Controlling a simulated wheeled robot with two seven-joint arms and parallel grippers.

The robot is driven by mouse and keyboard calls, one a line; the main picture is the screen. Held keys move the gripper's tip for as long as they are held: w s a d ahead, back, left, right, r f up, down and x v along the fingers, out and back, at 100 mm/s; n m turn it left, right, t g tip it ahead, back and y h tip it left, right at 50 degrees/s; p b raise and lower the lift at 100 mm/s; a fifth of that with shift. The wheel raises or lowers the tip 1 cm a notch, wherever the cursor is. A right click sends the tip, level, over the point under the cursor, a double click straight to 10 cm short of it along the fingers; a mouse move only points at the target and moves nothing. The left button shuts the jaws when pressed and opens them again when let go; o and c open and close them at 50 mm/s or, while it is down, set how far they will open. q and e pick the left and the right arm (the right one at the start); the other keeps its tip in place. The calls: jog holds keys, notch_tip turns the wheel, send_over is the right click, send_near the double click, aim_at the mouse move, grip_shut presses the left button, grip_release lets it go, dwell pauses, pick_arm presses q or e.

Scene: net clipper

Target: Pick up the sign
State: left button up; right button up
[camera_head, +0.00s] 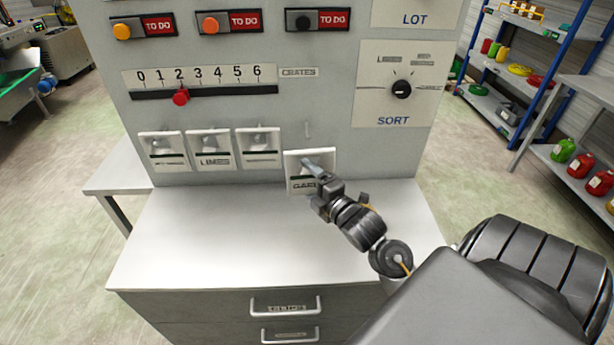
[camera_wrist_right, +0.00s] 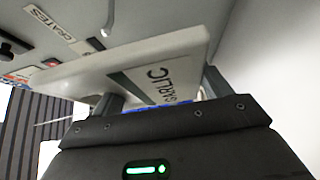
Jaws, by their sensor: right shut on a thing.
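The sign (camera_head: 326,160) is a white plate with a dark green stripe and the word GARLIC, in front of the grey panel at the right end of a row of similar signs. It sits lower than the others, below a small hook (camera_head: 307,130). My right gripper (camera_head: 310,168) is shut on it and partly covers its face. In the right wrist view the sign (camera_wrist_right: 140,65) lies tilted between the fingers, and the hook (camera_wrist_right: 108,18) shows apart from it. My left gripper is not in view.
Three other signs hang to the left, including the LIMES sign (camera_head: 213,146). A white worktop (camera_head: 210,235) below is clear, above drawers with handles (camera_head: 285,307). A red slider (camera_head: 181,97) and a SORT knob (camera_head: 401,89) are on the panel.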

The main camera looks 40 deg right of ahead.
notch_tip(320, 180, up, 13)
jog(key=shift+w+d+r+p, duration=0.1)
jog(key=shift+d+p, duration=0.05)
jog(key=shift+p, duration=0.35)
